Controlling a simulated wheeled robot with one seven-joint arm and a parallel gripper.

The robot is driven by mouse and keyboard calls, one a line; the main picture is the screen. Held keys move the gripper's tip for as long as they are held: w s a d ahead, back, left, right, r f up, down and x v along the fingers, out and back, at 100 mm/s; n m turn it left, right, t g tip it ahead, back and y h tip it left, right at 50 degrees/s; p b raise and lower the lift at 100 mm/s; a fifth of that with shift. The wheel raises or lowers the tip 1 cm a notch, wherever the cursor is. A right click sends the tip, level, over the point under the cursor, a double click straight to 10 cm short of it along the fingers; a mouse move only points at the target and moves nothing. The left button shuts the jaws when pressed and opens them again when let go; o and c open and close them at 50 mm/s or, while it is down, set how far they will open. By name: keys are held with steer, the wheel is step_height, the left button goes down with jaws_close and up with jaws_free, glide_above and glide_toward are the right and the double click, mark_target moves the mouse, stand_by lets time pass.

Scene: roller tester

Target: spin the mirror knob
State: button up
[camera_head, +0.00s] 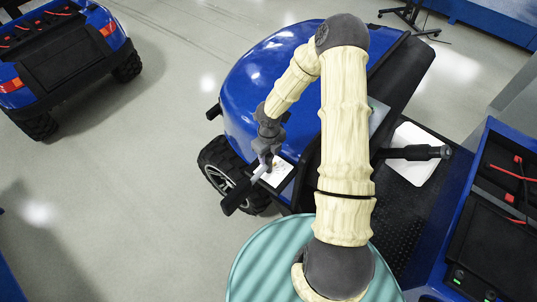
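A blue vehicle (255,85) stands in the middle of the head camera view. My gripper (264,166) points down at its near side, above the front wheel (222,170). A small pale plate (279,174) lies right by the fingertips, and a dark flat bar (236,197) sticks out to the lower left of them. I cannot tell which of these belongs to the mirror. The knob itself is not clear; it is tiny or hidden by my gripper. Whether the fingers touch anything or hold it is too small to tell.
My arm crosses the middle and hides part of the vehicle. A black handle (415,152) rises over a white pad (408,170) at the right. A second blue vehicle (62,62) stands at the upper left. The grey floor (140,170) at left is clear.

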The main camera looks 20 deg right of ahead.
steer(key=shift+o, duration=1.3)
steer(key=m+b, duration=0.1)
steer(key=m, duration=0.3)
steer(key=m+b, duration=0.1)
steer(key=m, duration=0.4)
steer(key=shift+b, duration=0.4)
steer(key=shift+m, duration=1)
